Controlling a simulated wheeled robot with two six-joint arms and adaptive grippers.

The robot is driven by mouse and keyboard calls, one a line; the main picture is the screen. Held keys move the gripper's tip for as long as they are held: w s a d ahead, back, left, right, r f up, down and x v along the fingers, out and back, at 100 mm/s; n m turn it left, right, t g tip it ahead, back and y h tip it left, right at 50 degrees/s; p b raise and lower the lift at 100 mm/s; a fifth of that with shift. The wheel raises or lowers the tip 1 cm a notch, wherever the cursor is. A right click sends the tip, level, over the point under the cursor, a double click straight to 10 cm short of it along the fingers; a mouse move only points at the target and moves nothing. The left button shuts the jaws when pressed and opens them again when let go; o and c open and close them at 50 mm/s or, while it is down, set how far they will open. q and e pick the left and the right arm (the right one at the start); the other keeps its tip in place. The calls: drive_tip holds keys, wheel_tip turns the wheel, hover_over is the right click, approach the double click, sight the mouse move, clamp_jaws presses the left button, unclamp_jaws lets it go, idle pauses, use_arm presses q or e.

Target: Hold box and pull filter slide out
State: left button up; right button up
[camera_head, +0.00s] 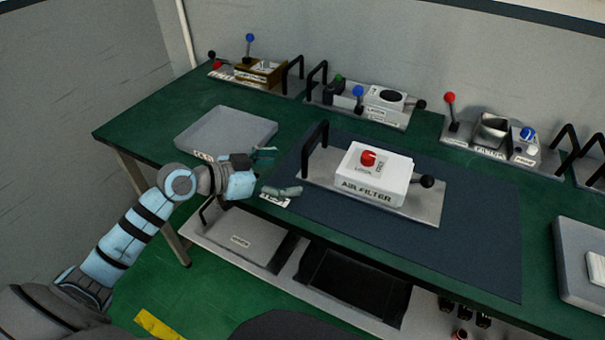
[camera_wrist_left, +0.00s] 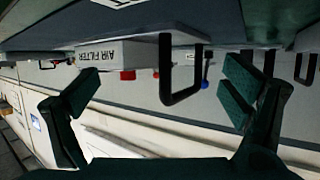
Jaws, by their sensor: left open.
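The white box marked AIR FILTER (camera_head: 363,186) sits on a grey base plate (camera_head: 318,171) on the dark mat. It has a red knob (camera_head: 368,158) marked LOCK on top and a black ball knob (camera_head: 427,181) at its right side. A black handle (camera_head: 315,143) stands at the plate's left end. My left gripper (camera_head: 274,172) is open and empty, left of the handle and apart from it. The left wrist view is upside down; there the box (camera_wrist_left: 112,53) and handle (camera_wrist_left: 181,70) lie between the open fingers (camera_wrist_left: 160,88). My right gripper is not in view. No separate slide can be made out.
A grey tray (camera_head: 226,131) lies at the left of the green table. Several other modules with handles and levers, such as one with a blue knob (camera_head: 358,91), line the back. Another tray (camera_head: 585,262) is at the right. The dark mat (camera_head: 470,220) is clear beside the box.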

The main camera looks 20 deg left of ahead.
sight(304, 172)
use_arm(q)
drive_tip(key=x, duration=0.7)
drive_tip(key=shift+w+a, duration=0.1)
clamp_jaws()
drive_tip(key=shift+f, duration=0.1)
idle(0.6)
